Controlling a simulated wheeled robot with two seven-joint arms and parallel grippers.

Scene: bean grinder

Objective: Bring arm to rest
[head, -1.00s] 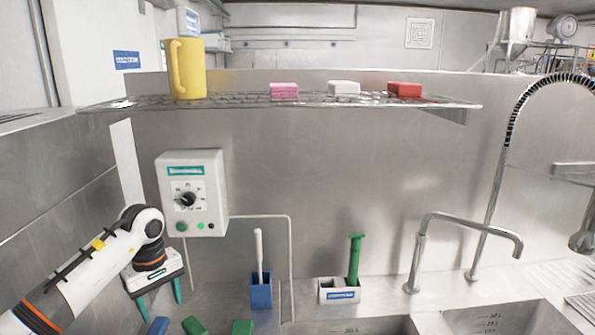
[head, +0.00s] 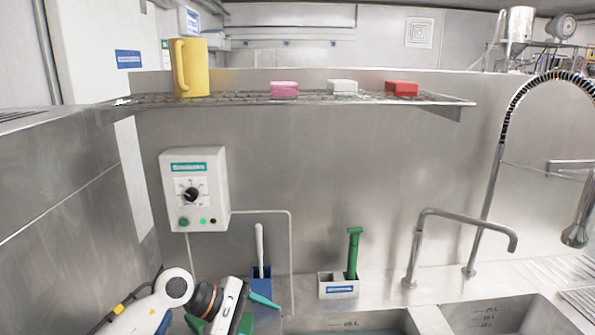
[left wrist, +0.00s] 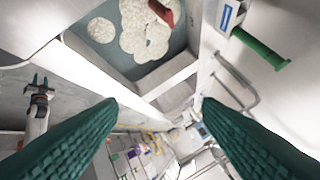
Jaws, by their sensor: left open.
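My left gripper (head: 256,312) is low in the head view, in front of the blue holder, turned to point right. Its teal fingers are apart in the left wrist view (left wrist: 155,125), with nothing between them. My white left arm comes in from the bottom left corner. My right gripper (left wrist: 38,84) shows small at the left edge of the left wrist view, its fingers apart and empty. It is out of the head view.
A blue holder (head: 261,285) with a white-handled tool and a white box (head: 338,287) with a green-handled tool (head: 353,252) stand behind the sinks. The left wrist view shows foam (left wrist: 145,30) and a red object (left wrist: 161,12) in a basin. A control box (head: 194,190) hangs above.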

